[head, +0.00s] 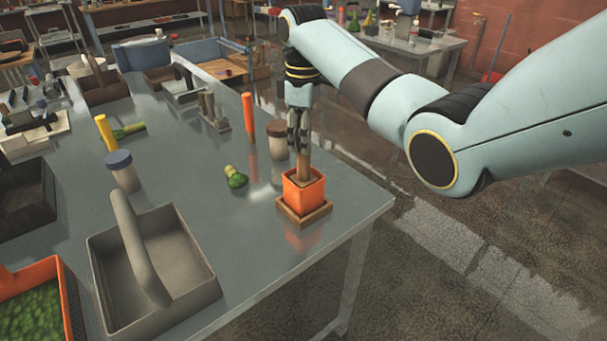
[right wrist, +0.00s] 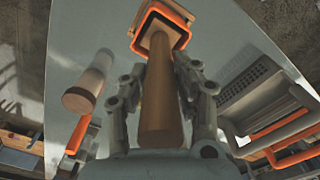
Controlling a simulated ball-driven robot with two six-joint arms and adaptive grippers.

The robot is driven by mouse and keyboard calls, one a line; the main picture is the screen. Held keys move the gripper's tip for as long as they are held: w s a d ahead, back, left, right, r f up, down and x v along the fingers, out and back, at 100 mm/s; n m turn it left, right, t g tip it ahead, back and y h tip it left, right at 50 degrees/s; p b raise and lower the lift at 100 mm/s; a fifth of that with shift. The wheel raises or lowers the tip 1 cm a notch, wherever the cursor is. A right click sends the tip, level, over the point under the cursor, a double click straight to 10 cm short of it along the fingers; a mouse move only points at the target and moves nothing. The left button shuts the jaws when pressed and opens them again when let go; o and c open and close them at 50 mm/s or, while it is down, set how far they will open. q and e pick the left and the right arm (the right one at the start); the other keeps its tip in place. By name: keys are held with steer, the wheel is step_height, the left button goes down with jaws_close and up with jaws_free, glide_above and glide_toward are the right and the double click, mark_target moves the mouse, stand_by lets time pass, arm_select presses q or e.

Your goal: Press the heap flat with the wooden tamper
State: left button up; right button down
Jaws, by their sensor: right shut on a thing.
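My right gripper (head: 298,146) points down over the orange square pot (head: 304,196), which stands on a brown wooden base (head: 289,213) near the table's right edge. The gripper is shut on the wooden tamper, whose shaft (right wrist: 160,105) runs between the fingers in the right wrist view. The tamper's lower part (head: 303,170) goes down into the pot's mouth. In the right wrist view the orange rim (right wrist: 184,17) surrounds the tamper's square foot (right wrist: 159,39). The heap inside is hidden, so I cannot tell its shape. My left gripper is out of view.
A capped jar (head: 278,139) and an upright orange stick (head: 248,116) stand behind the pot. A green-topped item (head: 235,177) lies to its left. A grey caddy (head: 196,293) with a handle and another capped jar (head: 122,171) stand farther left.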

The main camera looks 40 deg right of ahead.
mark_target(303, 164)
steer(key=shift+f+b, duration=1.3)
steer(key=shift+f, duration=2.15)
step_height(303, 164, up, 3)
steer(key=p, duration=0.3)
steer(key=shift+f, duration=0.15)
steer(key=shift+r+p, duration=0.5)
steer(key=shift+r, duration=3.05)
steer(key=shift+f, duration=0.1)
steer(key=shift+f+b, duration=1.9)
steer(key=shift+f, duration=2.95)
steer(key=shift+r, duration=0.1)
